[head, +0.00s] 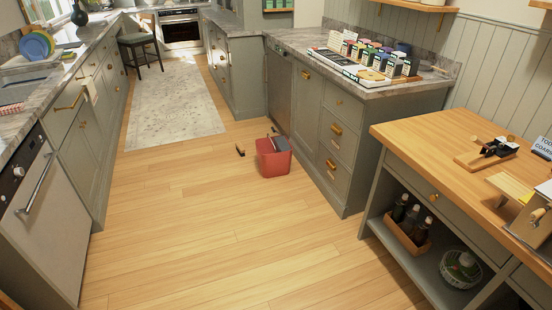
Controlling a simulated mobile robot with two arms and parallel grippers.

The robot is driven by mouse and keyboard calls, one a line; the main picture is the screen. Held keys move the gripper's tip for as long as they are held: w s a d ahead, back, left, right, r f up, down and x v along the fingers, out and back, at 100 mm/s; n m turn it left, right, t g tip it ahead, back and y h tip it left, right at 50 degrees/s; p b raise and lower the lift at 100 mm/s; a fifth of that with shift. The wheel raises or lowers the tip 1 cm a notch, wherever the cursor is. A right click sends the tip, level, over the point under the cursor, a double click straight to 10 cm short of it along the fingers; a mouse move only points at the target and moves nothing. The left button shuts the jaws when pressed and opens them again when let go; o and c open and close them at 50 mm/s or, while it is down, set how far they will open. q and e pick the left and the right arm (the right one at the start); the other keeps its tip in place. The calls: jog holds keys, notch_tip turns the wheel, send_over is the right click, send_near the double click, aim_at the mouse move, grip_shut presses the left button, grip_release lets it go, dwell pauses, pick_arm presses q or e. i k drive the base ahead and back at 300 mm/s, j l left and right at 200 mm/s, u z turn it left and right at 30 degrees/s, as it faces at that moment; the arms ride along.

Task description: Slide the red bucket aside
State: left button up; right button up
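The red bucket (273,161) stands upright on the wooden floor near the middle of the head view. It is close to the grey cabinets (310,130) on its right. Something dark and grey sticks out of its top, too small to make out. A small dark object (240,150) lies on the floor just left of the bucket. Neither of my grippers shows in this view.
Bare wooden floor (190,230) lies in front and left of the bucket. A pale rug (175,105) lies farther back. A wooden-topped table (440,130) with a lower shelf stands at right. Cabinets and a dishwasher (45,225) line the left.

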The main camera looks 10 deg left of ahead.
aim_at(274, 155)
jog(key=i+j+u, duration=0.35)
jog(key=i, duration=0.25)
jog(key=i+j+u, duration=0.35)
jog(key=i, duration=0.25)
jog(key=i+u, duration=0.35)
jog(key=i, duration=0.3)
jog(key=i+z, duration=0.15)
jog(key=i, duration=0.3)
jog(key=i+j+z, duration=0.15)
jog(key=i, duration=0.35)
jog(key=i+j+z, duration=0.15)
jog(key=i, duration=0.3)
jog(key=i+j+z, duration=0.15)
jog(key=i, duration=0.3)
